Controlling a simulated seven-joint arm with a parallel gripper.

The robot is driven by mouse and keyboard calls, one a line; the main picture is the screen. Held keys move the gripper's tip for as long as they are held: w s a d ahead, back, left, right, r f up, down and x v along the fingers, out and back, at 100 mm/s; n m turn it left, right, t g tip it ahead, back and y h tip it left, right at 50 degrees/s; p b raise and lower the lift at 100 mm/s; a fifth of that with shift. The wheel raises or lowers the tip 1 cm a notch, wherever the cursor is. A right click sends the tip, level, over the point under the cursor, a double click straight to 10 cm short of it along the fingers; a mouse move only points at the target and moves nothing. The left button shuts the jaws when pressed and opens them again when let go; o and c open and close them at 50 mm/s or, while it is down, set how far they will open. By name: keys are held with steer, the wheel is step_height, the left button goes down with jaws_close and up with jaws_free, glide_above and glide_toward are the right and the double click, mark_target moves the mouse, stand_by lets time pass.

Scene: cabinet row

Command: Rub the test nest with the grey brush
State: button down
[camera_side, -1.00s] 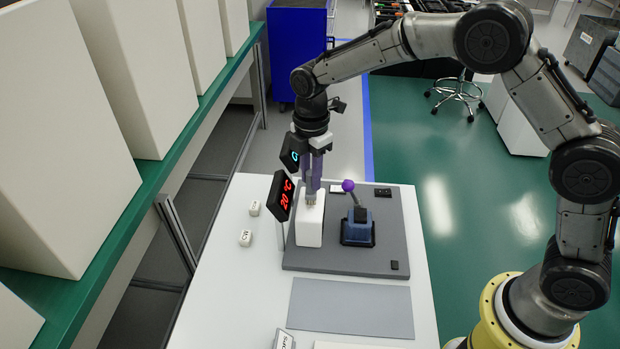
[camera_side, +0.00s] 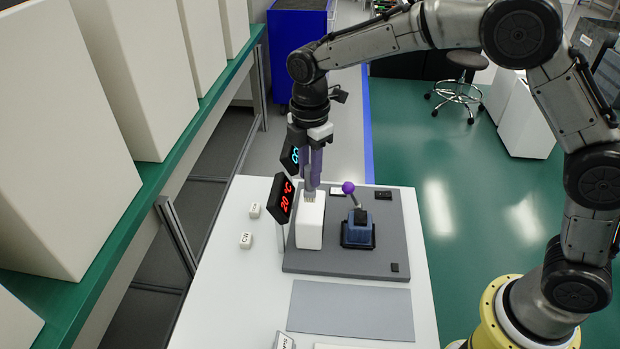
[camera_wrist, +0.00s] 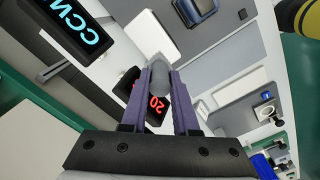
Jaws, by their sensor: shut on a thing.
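My gripper (camera_side: 313,170) has purple fingers and is shut on the grey brush (camera_wrist: 160,77). The brush's pale lower end (camera_side: 309,196) is at the top of the upright white block (camera_side: 309,226); I cannot tell whether they touch. Right of this block, on the same grey plate, stands a blue and black fixture (camera_side: 357,232) with a purple-knobbed lever. It looks like the test nest, but no label confirms it. It shows partly at the top of the wrist view (camera_wrist: 197,8), near the white block (camera_wrist: 152,36).
A red-digit display (camera_side: 281,199) stands close left of the white block, with a cyan-digit display (camera_side: 291,157) behind, near my gripper. Small white labelled blocks (camera_side: 246,240) lie on the white table. A flat grey mat (camera_side: 350,311) in front is bare.

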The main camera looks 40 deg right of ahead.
steer(key=shift+r, duration=1.8)
